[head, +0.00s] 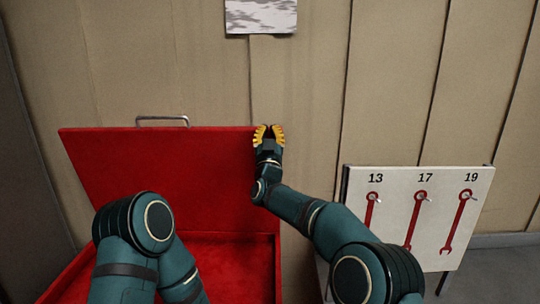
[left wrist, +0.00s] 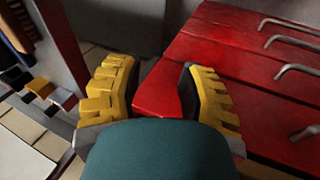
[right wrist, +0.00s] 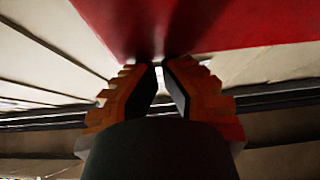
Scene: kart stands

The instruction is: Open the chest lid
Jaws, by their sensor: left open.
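The red chest stands at the left of the head view. Its lid (head: 160,165) is raised and leans back near the wall, with a metal handle (head: 162,120) on its top edge. The red-lined inside (head: 240,262) shows below it. My right gripper (head: 268,130) is at the lid's upper right corner. In the right wrist view its fingers (right wrist: 160,82) are close together, with a narrow gap, below the red lid (right wrist: 240,25). My left gripper (left wrist: 158,85) is open in its wrist view, with a red chest part between or beyond its fingers; the head view does not show it.
A white board (head: 415,215) with red wrenches marked 13, 17 and 19 stands right of the chest. In the left wrist view, red drawers with metal handles (left wrist: 290,42) are at the right. A panelled wall (head: 400,100) closes the back.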

